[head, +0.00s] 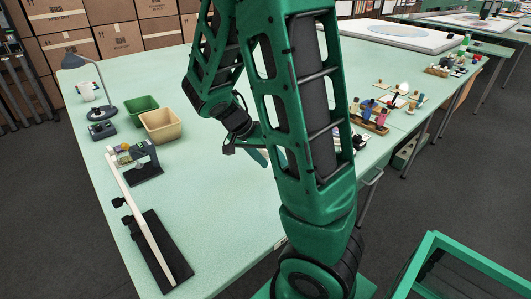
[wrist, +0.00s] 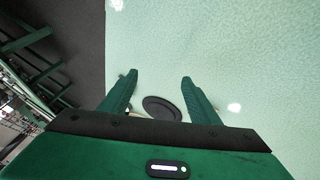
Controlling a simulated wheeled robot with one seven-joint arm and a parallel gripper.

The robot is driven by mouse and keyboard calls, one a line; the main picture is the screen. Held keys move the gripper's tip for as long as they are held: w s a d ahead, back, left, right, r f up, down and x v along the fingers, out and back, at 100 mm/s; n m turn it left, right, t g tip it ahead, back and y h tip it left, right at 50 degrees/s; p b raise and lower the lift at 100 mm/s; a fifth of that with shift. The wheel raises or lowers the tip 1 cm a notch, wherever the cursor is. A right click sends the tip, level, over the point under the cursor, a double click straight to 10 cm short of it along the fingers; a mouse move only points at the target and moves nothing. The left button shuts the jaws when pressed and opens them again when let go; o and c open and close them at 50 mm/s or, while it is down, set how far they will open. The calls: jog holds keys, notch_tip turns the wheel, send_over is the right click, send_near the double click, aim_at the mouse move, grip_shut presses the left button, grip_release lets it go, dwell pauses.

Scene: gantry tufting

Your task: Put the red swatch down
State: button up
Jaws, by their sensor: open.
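I cannot make out the red swatch in either view. My gripper (wrist: 159,76) is open over the pale green table (wrist: 240,60) in the wrist view, with no swatch between its fingers. A dark oval disc (wrist: 162,108) shows between the fingers, nearer their base, and I cannot tell what it is. In the head view my arm hides most of the gripper and part of the table (head: 215,215) behind it.
A green bin (head: 141,108) and a tan bin (head: 161,125) stand at the left, near a lamp (head: 90,80). A black board with a cream bar (head: 140,210) lies at the front left. Bottles in a wooden rack (head: 370,120) stand right. The front middle is clear.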

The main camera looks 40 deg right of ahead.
jog(key=w+h, duration=0.1)
jog(key=w, duration=0.1)
jog(key=w+f+m+h, duration=0.1)
jog(key=w, duration=0.1)
jog(key=w+f+m+h, duration=0.1)
jog(key=w, duration=0.1)
jog(key=shift+w+d+f+h, duration=0.1)
jog(key=shift+w+d+h, duration=0.1)
jog(key=shift+d+h, duration=0.15)
jog(key=w+h, duration=0.1)
jog(key=w, duration=0.1)
jog(key=w+m+t+h, duration=0.1)
jog(key=w, duration=0.1)
jog(key=w+a+t+h, duration=0.1)
jog(key=w+h, duration=0.1)
jog(key=w, duration=0.1)
jog(key=shift+a+f+m, duration=0.1)
jog(key=shift+f+m, duration=0.2)
jog(key=x, duration=1)
jog(key=shift+d, duration=0.3)
jog(key=c, duration=1.2)
